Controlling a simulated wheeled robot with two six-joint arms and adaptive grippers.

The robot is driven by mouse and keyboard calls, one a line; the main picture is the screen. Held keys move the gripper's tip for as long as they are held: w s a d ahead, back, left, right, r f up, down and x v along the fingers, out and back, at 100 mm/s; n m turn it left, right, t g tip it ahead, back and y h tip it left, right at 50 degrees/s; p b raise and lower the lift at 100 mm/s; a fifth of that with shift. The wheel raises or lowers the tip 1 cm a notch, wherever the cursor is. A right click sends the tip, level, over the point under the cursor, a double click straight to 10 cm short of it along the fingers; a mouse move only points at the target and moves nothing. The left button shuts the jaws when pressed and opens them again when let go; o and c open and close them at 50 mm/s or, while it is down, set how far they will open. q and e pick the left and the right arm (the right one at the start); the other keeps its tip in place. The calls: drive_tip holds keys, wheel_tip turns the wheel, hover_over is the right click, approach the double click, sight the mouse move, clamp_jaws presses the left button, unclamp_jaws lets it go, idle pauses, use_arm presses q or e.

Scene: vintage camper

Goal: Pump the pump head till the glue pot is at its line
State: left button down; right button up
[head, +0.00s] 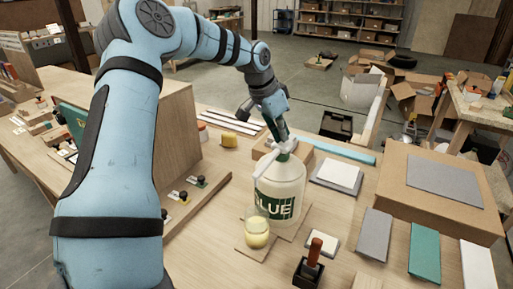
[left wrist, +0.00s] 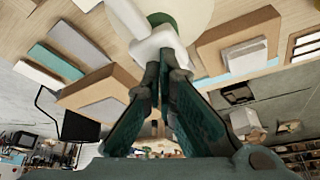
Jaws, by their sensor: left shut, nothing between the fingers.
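A large white bottle (head: 279,190) with a green label reading "LUE" stands on the bench. Its white pump head (head: 272,150) is on top, with the spout toward the left front; it also shows in the left wrist view (left wrist: 158,46). The glue pot (head: 257,232), a small clear jar holding pale yellow glue, stands in front of the bottle on a wooden board. I cannot make out its line. My left gripper (head: 284,143) is shut and empty, its fingertips (left wrist: 166,60) at the pump head, apparently touching it. My right gripper is out of view.
A stamp with a reddish handle (head: 314,252) stands right of the pot. Colored cards (head: 425,250) and a cardboard box (head: 440,212) lie farther right. A yellow jar (head: 229,139) is behind, left of the bottle. A wooden panel (head: 178,140) rises left.

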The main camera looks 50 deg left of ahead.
use_arm(q)
wheel_tip(320, 180, up, 10)
drive_tip(key=p, duration=0.7)
drive_tip(key=shift+f, duration=0.1)
idle(0.3)
